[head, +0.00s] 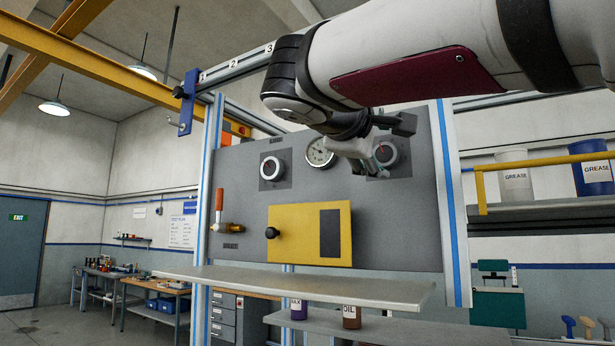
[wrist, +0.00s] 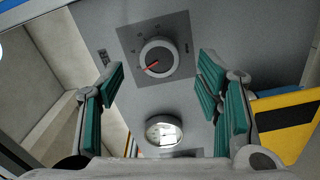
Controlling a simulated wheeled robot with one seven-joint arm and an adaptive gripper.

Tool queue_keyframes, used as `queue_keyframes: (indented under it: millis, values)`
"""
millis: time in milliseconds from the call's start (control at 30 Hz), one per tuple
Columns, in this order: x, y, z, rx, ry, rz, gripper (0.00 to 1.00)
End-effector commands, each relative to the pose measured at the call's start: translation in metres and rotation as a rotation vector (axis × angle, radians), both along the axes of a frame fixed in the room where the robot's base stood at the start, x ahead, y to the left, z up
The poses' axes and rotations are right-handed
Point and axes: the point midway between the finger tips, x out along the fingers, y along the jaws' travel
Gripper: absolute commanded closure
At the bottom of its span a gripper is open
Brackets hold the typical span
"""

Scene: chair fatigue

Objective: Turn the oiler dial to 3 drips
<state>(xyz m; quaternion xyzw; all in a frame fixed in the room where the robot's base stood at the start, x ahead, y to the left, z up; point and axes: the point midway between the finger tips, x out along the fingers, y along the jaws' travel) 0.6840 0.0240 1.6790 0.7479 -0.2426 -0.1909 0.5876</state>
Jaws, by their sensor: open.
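The right-hand dial (head: 386,154) is a round pale knob on a dark square plate, partly covered by my gripper in the head view. I cannot read a name that marks it as the oiler dial. In the wrist view this dial (wrist: 158,58) faces me, its red pointer aimed down-left; the scale marks around it are too small to read. My gripper (wrist: 160,72) is open and empty, with its green-padded fingers on either side of the dial in the picture. In the head view my gripper (head: 375,158) is in front of the dial; contact cannot be told.
A similar dial (head: 271,168) is at the panel's left. A round gauge (head: 320,152) sits between the dials and shows in the wrist view (wrist: 163,130). Below are a yellow cover (head: 290,232) with a black knob, an orange-handled valve (head: 219,205) and a grey shelf (head: 300,285).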

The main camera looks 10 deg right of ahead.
Motion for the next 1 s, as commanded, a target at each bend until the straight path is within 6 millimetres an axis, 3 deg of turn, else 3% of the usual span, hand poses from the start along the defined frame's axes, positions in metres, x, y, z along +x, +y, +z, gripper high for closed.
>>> queue_keyframes:
  millis: [200,400,1000]
  values:
    - [-0.037,0.027,0.000,0.001,-0.001,0.002,0.41]
    - [-0.057,0.042,0.000,0.001,0.000,0.001,0.41]
    - [-0.064,0.046,-0.001,0.001,0.001,-0.001,0.41]
